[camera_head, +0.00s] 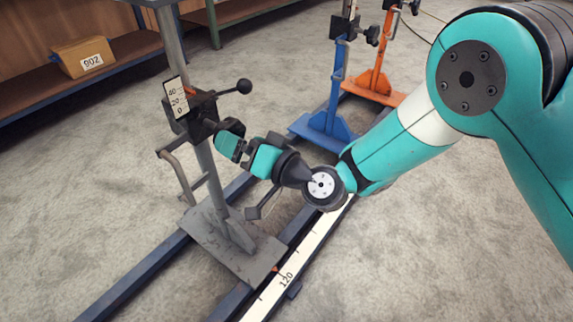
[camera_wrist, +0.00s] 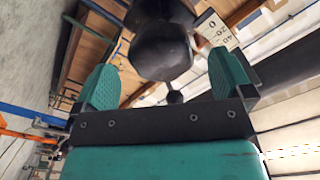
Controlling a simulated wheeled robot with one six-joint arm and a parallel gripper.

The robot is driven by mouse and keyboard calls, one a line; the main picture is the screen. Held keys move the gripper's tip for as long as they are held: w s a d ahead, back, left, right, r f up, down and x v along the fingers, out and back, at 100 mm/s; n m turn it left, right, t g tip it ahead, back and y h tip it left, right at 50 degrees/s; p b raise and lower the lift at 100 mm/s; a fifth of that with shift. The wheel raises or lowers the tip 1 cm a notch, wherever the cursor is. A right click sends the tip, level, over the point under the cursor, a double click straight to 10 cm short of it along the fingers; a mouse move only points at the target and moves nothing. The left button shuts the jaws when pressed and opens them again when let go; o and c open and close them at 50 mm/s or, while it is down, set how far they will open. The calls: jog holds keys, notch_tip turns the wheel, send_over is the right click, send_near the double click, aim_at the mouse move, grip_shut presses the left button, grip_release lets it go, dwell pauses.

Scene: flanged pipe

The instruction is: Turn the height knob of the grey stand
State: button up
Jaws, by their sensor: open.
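The grey stand (camera_head: 235,248) stands upright on the blue rails at left centre in the head view. Its black clamp head (camera_head: 202,118) carries a white scale plate (camera_head: 177,97) and a lever with a ball end (camera_head: 243,86). A dark rounded knob (camera_head: 231,125) shows on the clamp's right side, partly hidden by my gripper (camera_head: 234,142). In the wrist view the black knob (camera_wrist: 160,50) looms large between and beyond the fingertips of my open gripper (camera_wrist: 165,80). I cannot tell whether the fingers touch it. The scale plate also shows there (camera_wrist: 215,32).
A blue stand (camera_head: 325,125) and an orange stand (camera_head: 375,85) stand behind, to the right. A long measuring strip (camera_head: 285,280) runs along the rail. A cardboard box (camera_head: 82,57) sits on a shelf at upper left. The floor at left is clear.

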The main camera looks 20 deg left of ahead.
jog(key=b+v, duration=0.9)
jog(key=v, duration=0.2)
jog(key=shift+d+b, duration=0.3)
jog(key=shift+d, duration=0.05)
jog(key=shift+s+r, duration=0.1)
jog(key=s+d+r+n+g+h+p, duration=0.35)
jog(key=s+d+r+n+g, duration=0.2)
jog(key=r, duration=0.25)
jog(key=s+d+r+m+h+p, duration=0.25)
jog(key=d+h, duration=0.25)
jog(key=d, duration=0.6)
jog(key=s+d+r+m+h+p, duration=0.25)
jog(key=d+h, duration=0.25)
jog(key=d, duration=0.6)
notch_tip(320, 180, up, 36)
jog(key=p, duration=3.7)
jog(key=shift+s+a+f, duration=0.15)
jog(key=shift+s+a, duration=0.15)
jog(key=shift+a, duration=0.05)
